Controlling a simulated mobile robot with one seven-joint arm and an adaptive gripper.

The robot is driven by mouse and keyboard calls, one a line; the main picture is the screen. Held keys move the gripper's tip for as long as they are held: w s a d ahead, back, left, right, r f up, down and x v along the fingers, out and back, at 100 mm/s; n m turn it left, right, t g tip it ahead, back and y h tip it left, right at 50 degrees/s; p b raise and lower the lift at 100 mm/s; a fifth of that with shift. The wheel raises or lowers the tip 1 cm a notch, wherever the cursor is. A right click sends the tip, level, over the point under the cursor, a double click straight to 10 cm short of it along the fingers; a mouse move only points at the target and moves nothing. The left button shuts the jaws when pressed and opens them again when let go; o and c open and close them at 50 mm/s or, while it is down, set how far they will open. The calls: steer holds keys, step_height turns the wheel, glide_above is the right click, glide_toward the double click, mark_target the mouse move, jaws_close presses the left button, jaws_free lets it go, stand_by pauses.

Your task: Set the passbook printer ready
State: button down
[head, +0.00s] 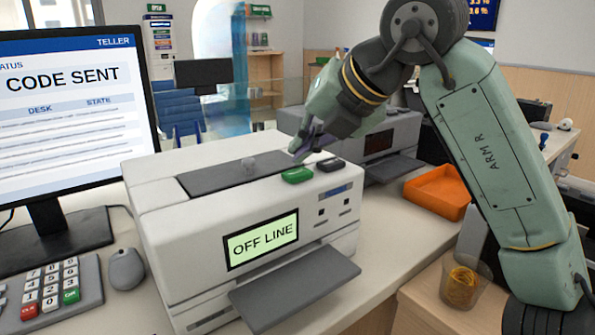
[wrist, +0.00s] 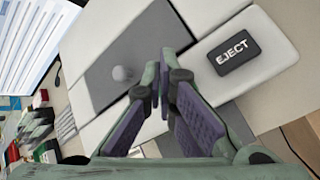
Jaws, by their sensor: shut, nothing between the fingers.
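The passbook printer (head: 180,245) is a white box on the counter, its front display (head: 261,243) reading "OFF LINE". On its top are a green button (head: 297,175) and a dark button (head: 331,164). The wrist view shows the dark button (wrist: 231,53) labelled "EJECT"; the green one is not visible there, probably behind my fingers. A dark grey panel (head: 215,177) with a small grey knob (wrist: 121,73) lies beside them. My gripper (head: 300,152) is shut and empty, fingertips close to the green button; I cannot tell whether they touch it. The gripper (wrist: 164,70) also shows in the wrist view.
A monitor (head: 75,130) reading "CODE SENT", a keypad (head: 60,288) and a mouse (head: 126,268) are at left. A grey tray (head: 295,290) juts from the printer's front. A second machine (head: 395,135), an orange tray (head: 437,190) and a cup of rubber bands (head: 464,285) are at right.

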mark_target(303, 170)
steer(key=shift+f, duration=0.15)
steer(key=shift+f, duration=0.3)
steer(key=shift+f+b, duration=0.45)
steer(key=shift+b, duration=0.2)
stand_by(0.3)
stand_by(0.4)
steer(key=shift+r+p, duration=0.75)
steer(key=shift+r, duration=0.15)
step_height(303, 170, up, 5)
steer(key=p, duration=0.4)
stand_by(0.3)
